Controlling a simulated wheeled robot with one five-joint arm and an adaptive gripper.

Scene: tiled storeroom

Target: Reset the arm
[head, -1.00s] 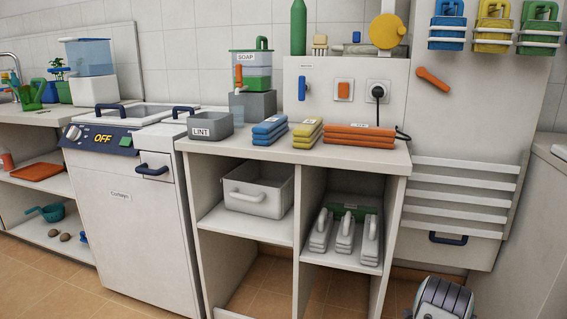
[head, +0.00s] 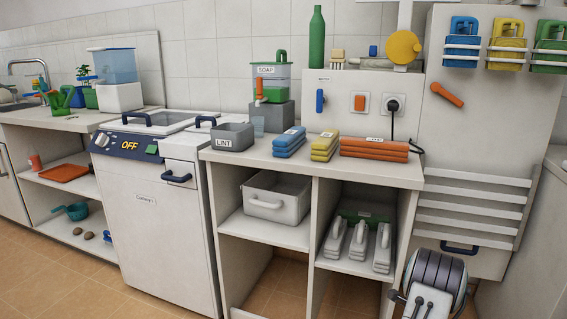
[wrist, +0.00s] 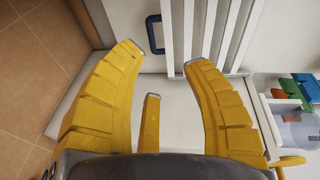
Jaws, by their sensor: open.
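My gripper (wrist: 157,57) shows in the wrist view with its yellow fingers spread wide and nothing between them. Its fingertips point toward a white cabinet front with a dark blue handle (wrist: 154,35) and pale slats (wrist: 202,30). In the head view, a dark rounded part of my arm (head: 436,278) shows at the lower right, in front of the slatted cabinet. The fingers themselves do not show in the head view.
A white counter (head: 395,172) holds a LINT box (head: 232,136), blue cloths (head: 289,142), yellow cloths (head: 324,149) and orange cloths (head: 374,150). An appliance reading OFF (head: 130,146) stands left of it. Tiled floor (head: 50,270) is clear at the lower left.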

